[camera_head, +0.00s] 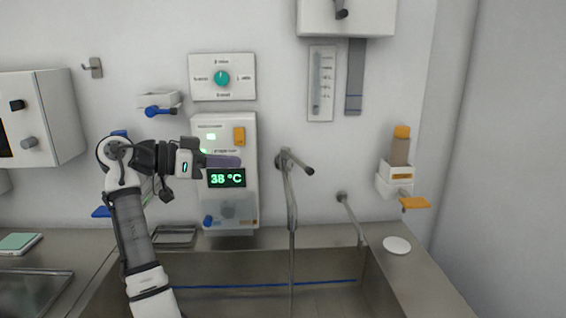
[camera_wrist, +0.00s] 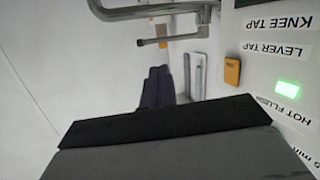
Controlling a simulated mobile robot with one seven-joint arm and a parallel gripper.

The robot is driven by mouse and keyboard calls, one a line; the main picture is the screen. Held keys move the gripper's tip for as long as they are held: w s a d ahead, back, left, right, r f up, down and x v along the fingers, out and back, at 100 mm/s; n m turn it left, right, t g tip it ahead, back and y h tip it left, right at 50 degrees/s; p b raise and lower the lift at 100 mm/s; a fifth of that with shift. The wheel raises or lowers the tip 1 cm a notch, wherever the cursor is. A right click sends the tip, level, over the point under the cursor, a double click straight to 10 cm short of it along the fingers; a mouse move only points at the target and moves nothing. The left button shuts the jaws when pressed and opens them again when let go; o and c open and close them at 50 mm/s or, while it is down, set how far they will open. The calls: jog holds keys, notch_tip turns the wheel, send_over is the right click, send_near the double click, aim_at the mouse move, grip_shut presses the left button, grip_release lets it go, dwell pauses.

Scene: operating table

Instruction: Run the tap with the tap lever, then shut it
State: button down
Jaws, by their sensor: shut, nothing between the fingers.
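A metal tap (camera_head: 290,190) is on the back wall above the sink, right of the control panel. A dark-ended lever (camera_head: 300,164) sticks out at its top, and looks like the tap lever. A thin vertical line drops from the tap into the sink; I cannot tell whether it is water or a hose. My gripper (camera_head: 238,161) is shut and empty in front of the panel, left of the tap and apart from the lever. In the wrist view, the dark fingers (camera_wrist: 158,84) are together, with a metal pipe (camera_wrist: 130,12) and a short metal bar (camera_wrist: 155,42) beyond them.
The control panel (camera_head: 210,125) has a 38 °C display (camera_head: 226,178), an orange rocker (camera_wrist: 232,70) and a lit green light (camera_wrist: 287,90). A bent metal bar (camera_head: 350,217) stands right of the tap. A bottle dispenser (camera_head: 399,150) hangs farther right. The sink (camera_head: 330,262) lies below.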

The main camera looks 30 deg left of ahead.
jog(key=m, duration=0.1)
jog(key=p, duration=0.5)
send_near(297, 163)
jog(key=shift+m, duration=0.3)
jog(key=x, duration=0.4)
jog(key=d+x, duration=0.1)
jog(key=x, duration=0.1)
jog(key=shift+d, duration=0.25)
jog(key=shift+f, duration=0.1)
